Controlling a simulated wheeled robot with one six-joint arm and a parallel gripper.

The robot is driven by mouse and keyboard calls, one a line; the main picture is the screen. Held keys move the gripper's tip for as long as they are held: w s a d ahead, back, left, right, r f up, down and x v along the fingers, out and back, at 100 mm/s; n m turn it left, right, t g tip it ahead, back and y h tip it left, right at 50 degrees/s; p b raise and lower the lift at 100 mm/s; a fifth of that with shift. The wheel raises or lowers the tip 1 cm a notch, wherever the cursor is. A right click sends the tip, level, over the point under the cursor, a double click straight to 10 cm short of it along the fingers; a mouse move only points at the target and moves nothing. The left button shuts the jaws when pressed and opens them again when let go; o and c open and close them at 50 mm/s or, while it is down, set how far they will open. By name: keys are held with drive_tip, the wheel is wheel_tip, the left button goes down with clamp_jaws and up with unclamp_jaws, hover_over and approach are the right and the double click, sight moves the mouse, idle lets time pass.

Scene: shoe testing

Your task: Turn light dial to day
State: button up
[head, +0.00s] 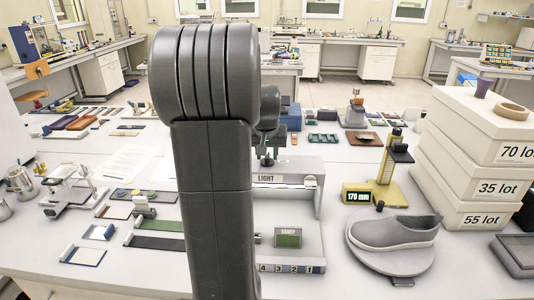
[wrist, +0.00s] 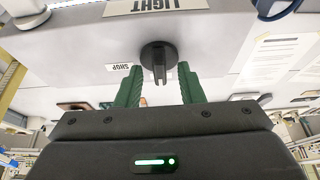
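The light dial (wrist: 159,58) is a round black knob with a raised bar, on a pale surface near the LIGHT label (wrist: 156,6) in the wrist view. The bar points toward my gripper. A small SHOP label (wrist: 118,67) lies left of the dial; no day label is readable. My gripper (wrist: 160,72) is open, its green fingers on either side of the bar with gaps; I cannot tell any contact. In the head view the light box (head: 310,205) stands on the table, partly hidden by my arm.
A shoe (head: 395,232) sits on a round grey stand right of the box. A yellow gauge (head: 388,170) reads 170 mm. Stacked white lot boxes (head: 475,150) stand at the right. Trays, boards and papers (head: 125,163) lie to the left.

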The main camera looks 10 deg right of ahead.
drive_tip(key=b+v, duration=0.1)
drive_tip(key=v, duration=1.2)
drive_tip(key=shift+r, duration=0.35)
drive_tip(key=shift+s+f, duration=0.1)
drive_tip(key=p+x, duration=0.1)
drive_tip(key=x, duration=1.2)
drive_tip(key=shift+f, duration=0.35)
drive_tip(key=shift+r, duration=0.15)
